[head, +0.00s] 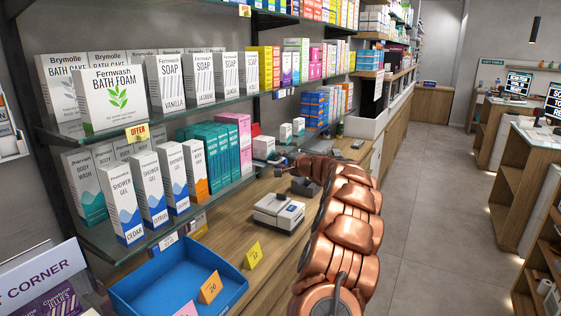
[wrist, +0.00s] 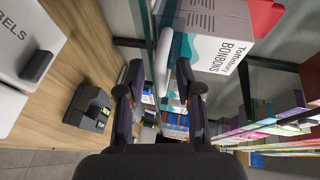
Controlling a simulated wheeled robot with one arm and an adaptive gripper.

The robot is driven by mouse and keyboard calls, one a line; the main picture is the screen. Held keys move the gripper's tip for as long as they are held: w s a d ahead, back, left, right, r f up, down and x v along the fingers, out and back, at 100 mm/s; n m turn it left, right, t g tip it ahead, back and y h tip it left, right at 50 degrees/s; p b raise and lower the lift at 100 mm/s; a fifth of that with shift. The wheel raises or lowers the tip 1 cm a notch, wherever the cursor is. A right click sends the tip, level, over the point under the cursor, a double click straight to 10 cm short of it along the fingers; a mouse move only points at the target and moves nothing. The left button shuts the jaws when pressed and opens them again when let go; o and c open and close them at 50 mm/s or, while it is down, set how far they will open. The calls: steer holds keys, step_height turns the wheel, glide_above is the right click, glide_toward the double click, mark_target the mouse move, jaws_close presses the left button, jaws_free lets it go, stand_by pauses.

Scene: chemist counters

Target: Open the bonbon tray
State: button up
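In the wrist view, a white front labelled Toffenbury BONBONS (wrist: 219,53) shows at the top right, turned on its side. I take it for the bonbon tray's front. A pale rounded bar like a handle (wrist: 163,62) stands near its left side. My gripper (wrist: 159,72) is open, its two dark fingers apart. The bar appears between the fingertips; I cannot tell whether they touch it. In the head view, my gripper (head: 290,165) reaches toward the wall side, by a small white box (head: 264,147) with red behind it. I cannot read that box's label there.
A white box marked LABELS (wrist: 15,45) and a dark device with a green display (wrist: 90,107) sit on the wooden counter. A glass shelf with soap boxes (head: 202,80) overhangs it. A blue tray (head: 220,271) lies at the front. The aisle floor (head: 425,170) is clear.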

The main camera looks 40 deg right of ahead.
jaws_close()
stand_by(0.7)
